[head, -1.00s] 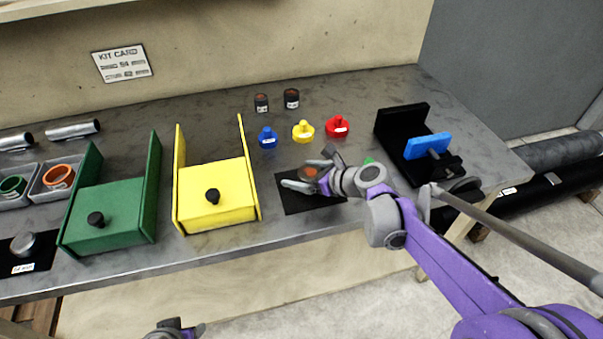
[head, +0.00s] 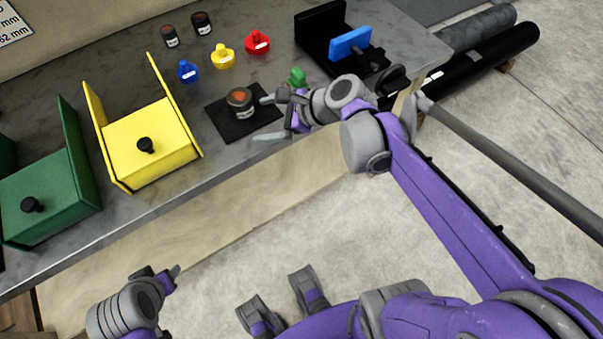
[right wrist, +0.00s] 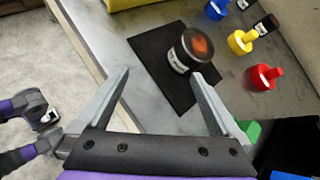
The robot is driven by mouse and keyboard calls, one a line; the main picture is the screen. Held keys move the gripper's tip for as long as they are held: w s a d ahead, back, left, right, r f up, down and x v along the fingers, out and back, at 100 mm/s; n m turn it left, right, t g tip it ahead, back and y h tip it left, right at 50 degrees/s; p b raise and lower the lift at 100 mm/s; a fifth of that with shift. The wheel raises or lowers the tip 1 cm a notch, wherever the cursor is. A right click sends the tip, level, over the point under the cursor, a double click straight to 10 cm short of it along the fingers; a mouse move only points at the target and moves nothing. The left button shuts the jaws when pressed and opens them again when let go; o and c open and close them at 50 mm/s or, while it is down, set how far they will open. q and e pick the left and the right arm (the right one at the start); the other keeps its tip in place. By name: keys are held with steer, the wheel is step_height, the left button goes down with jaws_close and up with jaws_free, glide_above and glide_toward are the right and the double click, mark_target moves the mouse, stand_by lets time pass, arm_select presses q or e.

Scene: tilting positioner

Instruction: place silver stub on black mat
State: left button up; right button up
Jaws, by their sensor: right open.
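A short round stub (head: 240,102) stands upright on the black mat (head: 264,119). It has a dark side, a pale label and an orange-brown top; it does not look plainly silver. It also shows in the right wrist view (right wrist: 189,50), on the mat (right wrist: 150,56). My right gripper (head: 267,119) is open and empty, just right of the stub and apart from it. In the right wrist view the stub is beyond the spread fingertips (right wrist: 161,74). My left gripper (head: 160,272) hangs in front of the bench; its opening is unclear.
Blue (head: 187,71), yellow (head: 222,57) and red (head: 257,42) knobbed pieces stand behind the mat. A green piece (head: 297,77) is near my right wrist. A yellow fixture (head: 150,143) stands left, a black fixture with a blue block (head: 350,43) right. Two dark jars (head: 202,24) stand behind.

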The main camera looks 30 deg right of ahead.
steer(key=s+f+n+g+h, duration=0.1)
steer(key=s+f+n+h, duration=0.2)
steer(key=s+f+n, duration=0.2)
steer(key=s+f+n+g+h, duration=0.2)
steer(key=s+f+n, duration=0.3)
steer(key=s+n, duration=0.7)
steer(key=n+h, duration=0.1)
steer(key=n, duration=0.6)
steer(key=shift+s+d, duration=0.15)
steer(key=shift+d, duration=0.1)
